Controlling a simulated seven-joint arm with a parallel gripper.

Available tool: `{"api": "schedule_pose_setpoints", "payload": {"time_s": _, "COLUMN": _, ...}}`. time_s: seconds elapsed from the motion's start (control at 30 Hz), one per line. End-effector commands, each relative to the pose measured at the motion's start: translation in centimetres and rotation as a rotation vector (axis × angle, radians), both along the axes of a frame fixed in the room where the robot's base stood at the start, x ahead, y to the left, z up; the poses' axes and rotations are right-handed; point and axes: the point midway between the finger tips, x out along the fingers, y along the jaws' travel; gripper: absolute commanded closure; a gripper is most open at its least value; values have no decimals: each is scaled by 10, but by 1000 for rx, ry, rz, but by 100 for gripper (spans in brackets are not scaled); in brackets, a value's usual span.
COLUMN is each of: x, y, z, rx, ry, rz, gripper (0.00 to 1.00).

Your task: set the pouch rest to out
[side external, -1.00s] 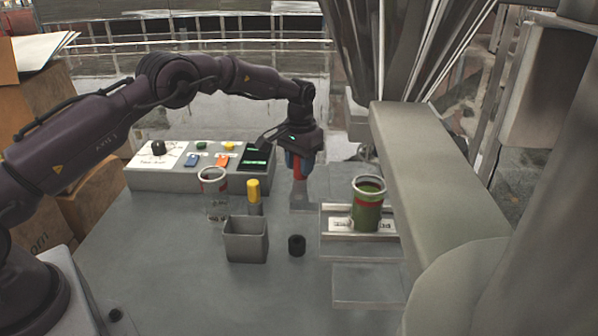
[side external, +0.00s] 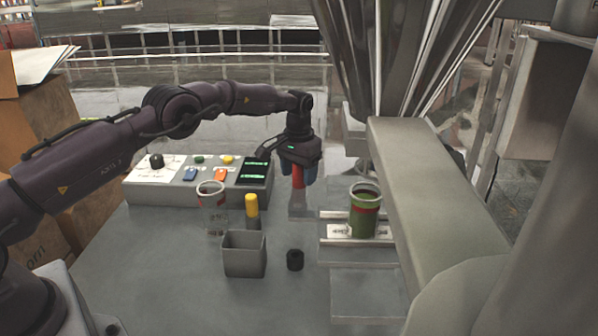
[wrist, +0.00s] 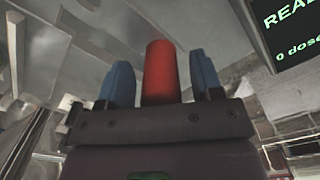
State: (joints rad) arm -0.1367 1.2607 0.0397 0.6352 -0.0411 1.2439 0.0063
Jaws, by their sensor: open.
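My gripper (side external: 298,174) points down, with blue fingers spread. A red upright handle (side external: 298,182) stands between them on a grey block. In the wrist view, the red handle (wrist: 161,72) sits between the two fingers (wrist: 162,82), with a visible gap on each side. No label marks the pouch rest, and I cannot tell whether the red handle belongs to it. A grey railed platform (side external: 326,238) to the right carries a green can with a red band (side external: 364,214), under the filler.
A control box (side external: 135,193) with a lit display (side external: 254,172) stands behind left. A clear cup (side external: 212,205), yellow-topped cylinder (side external: 252,207), grey bin (side external: 244,255) and black ring (side external: 295,260) stand left of the platform. The filler's beige arm (side external: 430,180) overhangs the right side.

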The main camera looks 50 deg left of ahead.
Motion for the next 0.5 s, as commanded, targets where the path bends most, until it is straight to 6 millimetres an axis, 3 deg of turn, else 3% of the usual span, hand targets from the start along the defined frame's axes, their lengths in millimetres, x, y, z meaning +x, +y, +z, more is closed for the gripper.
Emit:
{"api": "schedule_pose_setpoints", "payload": {"time_s": 0.17, "x": 0, "y": 0, "z": 12, "rx": 1, "ry": -2, "rz": 1, "gripper": 40}}
{"api": "schedule_pose_setpoints", "payload": {"time_s": 0.5, "x": 0, "y": 0, "z": 85, "rx": 1, "ry": -5, "rz": 0, "gripper": 40}}
